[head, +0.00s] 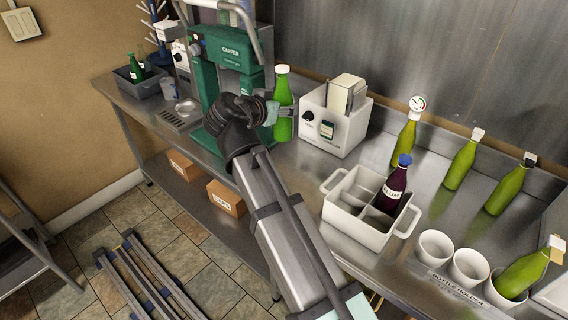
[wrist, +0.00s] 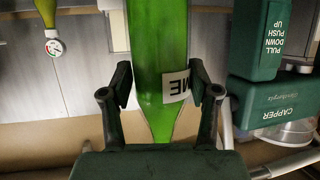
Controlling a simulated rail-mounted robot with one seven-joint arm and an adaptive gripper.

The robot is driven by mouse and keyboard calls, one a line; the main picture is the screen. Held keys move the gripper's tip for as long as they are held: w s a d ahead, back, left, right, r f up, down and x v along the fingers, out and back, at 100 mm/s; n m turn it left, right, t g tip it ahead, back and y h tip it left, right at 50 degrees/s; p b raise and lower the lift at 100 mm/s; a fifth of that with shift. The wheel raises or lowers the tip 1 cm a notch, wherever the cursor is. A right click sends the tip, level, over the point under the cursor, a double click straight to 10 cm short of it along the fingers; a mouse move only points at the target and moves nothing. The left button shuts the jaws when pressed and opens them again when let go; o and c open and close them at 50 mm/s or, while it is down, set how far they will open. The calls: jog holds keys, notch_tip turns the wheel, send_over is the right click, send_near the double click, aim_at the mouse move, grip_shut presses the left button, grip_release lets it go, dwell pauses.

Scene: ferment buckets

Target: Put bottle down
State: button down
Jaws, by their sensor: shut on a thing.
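A green bottle (head: 284,92) with a white cap is upright between the capper and the white box. My gripper (head: 268,113) is shut on it from the left. In the wrist view, the gripper's fingers (wrist: 160,85) lie on both sides of the green bottle (wrist: 155,45), which carries a white label, partly visible. The bottle's base appears close to the steel counter (head: 300,185); I cannot tell whether it touches.
The green capper (head: 235,50) stands left of the bottle, and a white box (head: 335,118) with a dial stands right. A white crate (head: 358,232) holds a dark bottle (head: 392,187). Several green bottles (head: 460,160) and white cups (head: 470,267) stand at right.

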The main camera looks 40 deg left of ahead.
notch_tip(320, 180, down, 17)
jog(key=p, duration=0.3)
jog(key=shift+r, duration=0.15)
dwell(0.5)
jog(key=shift+c, duration=1.3)
grip_release()
jog(key=b+v, duration=0.3)
jog(key=v, duration=0.9)
